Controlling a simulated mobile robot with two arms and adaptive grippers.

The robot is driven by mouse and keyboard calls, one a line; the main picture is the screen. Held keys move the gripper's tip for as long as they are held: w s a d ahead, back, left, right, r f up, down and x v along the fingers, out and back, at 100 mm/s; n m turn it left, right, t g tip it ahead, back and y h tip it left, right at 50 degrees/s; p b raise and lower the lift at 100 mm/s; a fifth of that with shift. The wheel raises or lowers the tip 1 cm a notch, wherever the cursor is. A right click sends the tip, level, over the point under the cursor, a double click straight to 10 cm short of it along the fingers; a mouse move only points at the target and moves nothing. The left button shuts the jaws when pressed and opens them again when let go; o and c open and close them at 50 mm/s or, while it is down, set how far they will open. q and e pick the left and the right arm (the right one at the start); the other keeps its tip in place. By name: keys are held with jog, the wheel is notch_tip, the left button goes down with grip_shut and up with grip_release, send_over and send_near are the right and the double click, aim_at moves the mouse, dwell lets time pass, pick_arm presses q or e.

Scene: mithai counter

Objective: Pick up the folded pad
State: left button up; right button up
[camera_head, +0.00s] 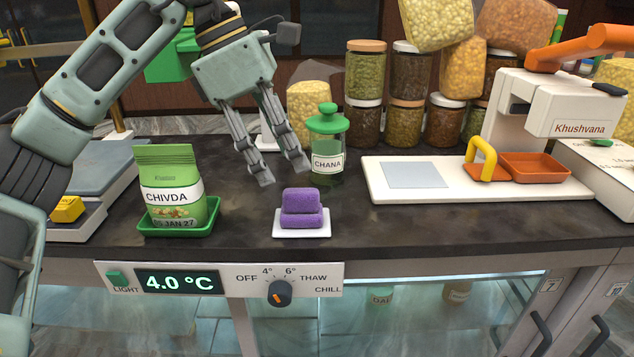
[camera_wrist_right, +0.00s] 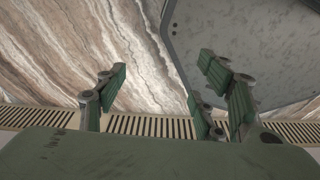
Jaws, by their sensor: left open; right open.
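The folded pad (camera_head: 301,208) is purple and lies folded in layers on a small white dish (camera_head: 301,232) near the counter's front edge. My left gripper (camera_head: 284,178) is open and empty, pointing down above and behind the pad, with its fingertips apart from it. The right fingertip is close to the green-lidded CHANA jar (camera_head: 327,160). My right gripper shows in the right wrist view (camera_wrist_right: 165,98), open and empty, with a marbled surface and a floor grating beyond it. The pad is not in that view.
A CHIVDA packet (camera_head: 170,190) stands in a green tray (camera_head: 147,229) left of the pad. Stacked jars (camera_head: 365,75) stand at the back. A white board (camera_head: 390,200) with a yellow-handled tool (camera_head: 484,160) and orange tray (camera_head: 535,167) lies right. Counter between dish and board is clear.

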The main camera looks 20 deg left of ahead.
aim_at(300, 189)
pick_arm(q)
jog(key=shift+d+f, duration=0.15)
jog(key=shift+s+d+f+p, duration=0.35)
jog(key=shift+s+f, duration=0.2)
jog(key=shift+s, duration=0.25)
jog(key=shift+p+x, duration=0.7)
jog(key=shift+x, duration=0.55)
jog(key=shift+w+d+f, duration=0.25)
jog(key=shift+f, duration=0.3)
jog(key=shift+w+d+f, duration=0.25)
jog(key=shift+f, duration=0.3)
jog(key=shift+s+d+f, duration=0.1)
jog(key=shift+s+f, duration=0.05)
jog(key=shift+f, duration=0.1)
jog(key=c, duration=1.1)
jog(key=shift+c, duration=0.2)
pick_arm(e)
jog(key=s+r, duration=0.2)
jog(key=shift+r, duration=0.3)
